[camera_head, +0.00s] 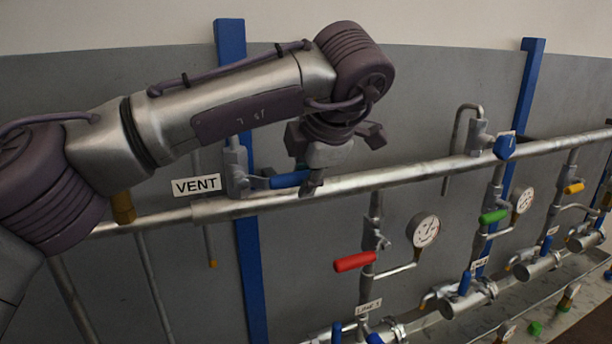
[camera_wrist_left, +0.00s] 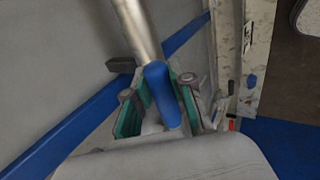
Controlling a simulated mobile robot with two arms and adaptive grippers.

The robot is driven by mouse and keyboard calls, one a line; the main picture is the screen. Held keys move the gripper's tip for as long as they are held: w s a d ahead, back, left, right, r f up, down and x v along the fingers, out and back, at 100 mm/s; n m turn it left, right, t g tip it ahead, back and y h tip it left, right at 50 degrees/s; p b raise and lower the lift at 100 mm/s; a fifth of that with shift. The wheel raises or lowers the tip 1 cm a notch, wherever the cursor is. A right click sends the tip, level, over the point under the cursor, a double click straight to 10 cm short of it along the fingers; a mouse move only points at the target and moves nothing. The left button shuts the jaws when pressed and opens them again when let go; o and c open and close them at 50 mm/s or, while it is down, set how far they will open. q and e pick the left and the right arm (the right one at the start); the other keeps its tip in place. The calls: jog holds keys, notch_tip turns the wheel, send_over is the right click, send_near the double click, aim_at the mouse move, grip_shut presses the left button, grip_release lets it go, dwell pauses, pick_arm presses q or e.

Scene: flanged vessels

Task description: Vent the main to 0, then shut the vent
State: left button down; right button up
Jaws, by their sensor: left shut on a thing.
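The VENT sign (camera_head: 196,185) hangs left of the vent valve (camera_head: 236,172), which stands on the main pipe (camera_head: 420,175). The valve's blue lever (camera_head: 289,180) points right, roughly along the main and crosswise to its riser. My left gripper (camera_head: 312,180) is shut on the lever near its free end. In the left wrist view the blue lever (camera_wrist_left: 162,95) lies between the green finger pads of my left gripper (camera_wrist_left: 160,105). A round gauge (camera_head: 423,230) stands on a branch below the main; its reading is too small to tell. My right gripper is out of view.
A red lever (camera_head: 355,261), a green lever (camera_head: 493,216) and a yellow lever (camera_head: 574,188) sit on branches below the main. A second gauge (camera_head: 522,200) is at the right. Blue posts (camera_head: 252,270) stand against the grey wall. Flanged vessels (camera_head: 468,300) line the lower right.

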pick_arm(q)
jog(key=c, duration=1)
grip_release()
jog(key=shift+f, duration=0.2)
jog(key=shift+r, duration=0.1)
jog(key=v, duration=1.2)
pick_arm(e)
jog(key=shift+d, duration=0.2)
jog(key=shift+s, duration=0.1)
